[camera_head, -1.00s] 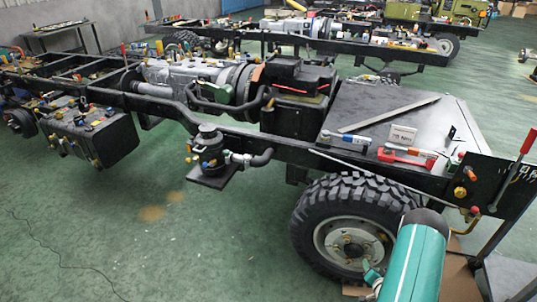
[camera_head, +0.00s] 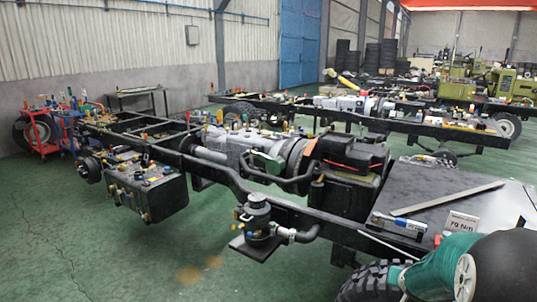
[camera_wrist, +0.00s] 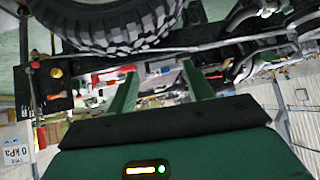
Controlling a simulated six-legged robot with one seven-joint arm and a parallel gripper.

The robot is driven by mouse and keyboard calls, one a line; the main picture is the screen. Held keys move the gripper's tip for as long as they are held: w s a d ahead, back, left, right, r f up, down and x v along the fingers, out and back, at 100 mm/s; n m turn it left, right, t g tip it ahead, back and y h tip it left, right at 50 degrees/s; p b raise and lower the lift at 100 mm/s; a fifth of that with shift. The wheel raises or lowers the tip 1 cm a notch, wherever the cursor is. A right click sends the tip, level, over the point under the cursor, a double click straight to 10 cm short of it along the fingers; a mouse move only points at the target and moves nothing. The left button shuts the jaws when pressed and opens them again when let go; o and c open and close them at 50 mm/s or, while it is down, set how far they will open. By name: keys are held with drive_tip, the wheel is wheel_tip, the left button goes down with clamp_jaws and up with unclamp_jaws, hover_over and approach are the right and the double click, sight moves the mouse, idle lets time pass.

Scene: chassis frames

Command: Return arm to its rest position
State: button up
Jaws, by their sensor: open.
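My gripper (camera_wrist: 160,93) shows in the wrist view as two green fingers spread wide apart. It is open, with nothing held between the fingers. In the head view my green and dark arm links fill the bottom right corner, and the gripper itself cannot be made out there. The wrist view is upside down. Past the fingers it shows the tyre (camera_wrist: 105,22) at the top and the black chassis rail (camera_wrist: 215,48), seemingly apart from the gripper.
A black truck chassis (camera_head: 335,228) crosses the head view, with a flat plate (camera_head: 450,195) carrying a long metal bar, a torque wrench (camera_head: 398,225) and a white label card (camera_head: 461,222). A red tool trolley (camera_head: 38,131) stands at the far left. Green floor (camera_head: 110,255) at lower left is clear.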

drive_tip(key=s+a+r+n+g+y, duration=0.1)
drive_tip(key=s+a+r+n+y, duration=0.15)
drive_tip(key=s+a+r, duration=1)
drive_tip(key=s+a+r+n+g+y, duration=0.1)
drive_tip(key=s+a+r+n+g, duration=0.1)
drive_tip(key=s+a, duration=0.9)
drive_tip(key=s+r+n, duration=0.1)
drive_tip(key=s, duration=0.2)
drive_tip(key=shift+s+a+r, duration=0.2)
drive_tip(key=shift+a+r, duration=0.15)
drive_tip(key=shift+r, duration=0.05)
